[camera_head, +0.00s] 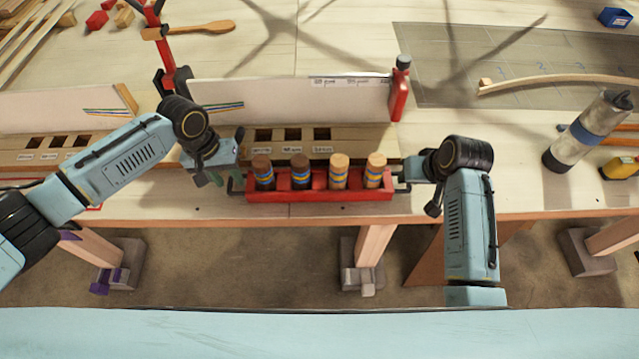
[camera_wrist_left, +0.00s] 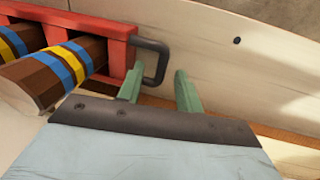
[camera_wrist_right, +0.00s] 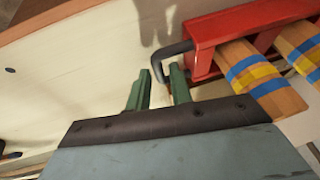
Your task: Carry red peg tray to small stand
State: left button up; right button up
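The red peg tray (camera_head: 320,194) lies near the table's front edge and holds several upright wooden pegs with blue and yellow bands. It has a dark handle at each end. My left gripper (camera_head: 231,172) is at the left handle (camera_wrist_left: 163,62); its green fingers are apart, with the handle's bar at the gap between their tips. My right gripper (camera_head: 408,172) is at the right handle (camera_wrist_right: 158,64); its fingers are also apart, with the bar at the gap between the tips. Neither gripper is closed on a handle. I cannot make out which thing is the small stand.
Wooden racks with square holes (camera_head: 350,140) stand right behind the tray. A grey cylinder with a blue band (camera_head: 585,132) is at the right. Table to the right of my right gripper is mostly clear.

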pick_arm(q)
jog(key=shift+d+f, duration=0.1)
jog(key=shift+f, duration=0.25)
pick_arm(e)
jog(key=shift+w+a+f, duration=0.1)
jog(key=shift+w+f, duration=0.05)
jog(key=shift+f, duration=0.2)
pick_arm(q)
jog(key=c, duration=0.5)
pick_arm(e)
grip_shut()
pick_arm(q)
grip_shut()
pick_arm(e)
jog(key=shift+r, duration=0.1)
